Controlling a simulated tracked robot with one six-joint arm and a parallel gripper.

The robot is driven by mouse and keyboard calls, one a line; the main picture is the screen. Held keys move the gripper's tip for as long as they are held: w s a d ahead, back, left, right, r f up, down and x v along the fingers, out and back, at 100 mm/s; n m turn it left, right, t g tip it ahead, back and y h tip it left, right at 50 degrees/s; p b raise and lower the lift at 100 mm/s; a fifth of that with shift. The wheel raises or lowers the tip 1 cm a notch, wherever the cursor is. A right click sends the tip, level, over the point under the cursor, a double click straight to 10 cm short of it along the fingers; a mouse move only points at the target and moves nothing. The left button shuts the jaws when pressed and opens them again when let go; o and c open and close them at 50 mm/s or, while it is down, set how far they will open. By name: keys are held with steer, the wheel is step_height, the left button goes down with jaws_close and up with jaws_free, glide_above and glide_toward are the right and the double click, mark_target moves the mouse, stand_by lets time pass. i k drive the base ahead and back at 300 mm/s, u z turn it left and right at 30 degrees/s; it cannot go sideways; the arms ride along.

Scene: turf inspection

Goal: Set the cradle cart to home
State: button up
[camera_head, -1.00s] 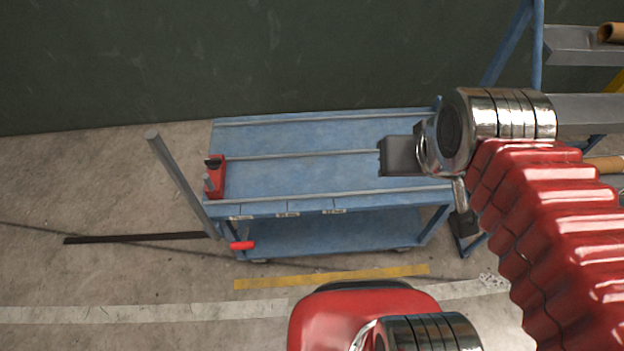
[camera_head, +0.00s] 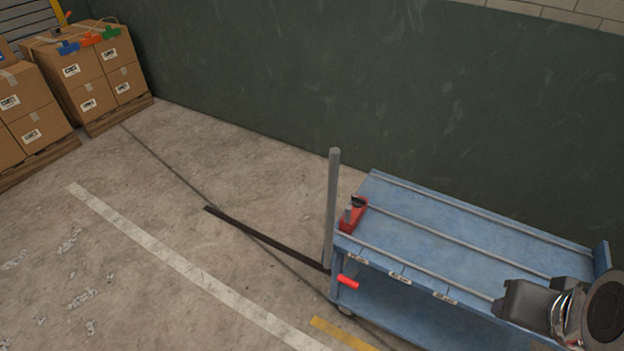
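The blue cart (camera_head: 450,238) stands at lower right, its right end cut by the frame's edge. Its top deck has long rails and a raised lip at the right end. A red block with dark metal parts (camera_head: 353,214) sits at the deck's left end. A red grip (camera_head: 347,281) sticks out below the front left corner. My gripper (camera_head: 522,300), dark grey, is over the front right part of the deck. Its fingertips are not clear, and I cannot tell whether it touches the cart.
A grey post (camera_head: 333,205) stands upright at the cart's left end. A dark strip (camera_head: 265,240) lies on the floor left of it. Boxes on pallets (camera_head: 95,75) stand at far left. A dark green wall (camera_head: 290,80) runs behind. The floor at left is mostly clear, with white and yellow lines.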

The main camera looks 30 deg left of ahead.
mark_target(432, 266)
steer(key=u, duration=0.45)
steer(key=k, duration=1)
steer(key=u, duration=0.65)
steer(key=i, duration=0.4)
steer(key=u, duration=0.75)
steer(key=i, duration=1.5)
steer(key=z, duration=0.55)
steer(key=i, duration=0.45)
steer(key=z, duration=0.25)
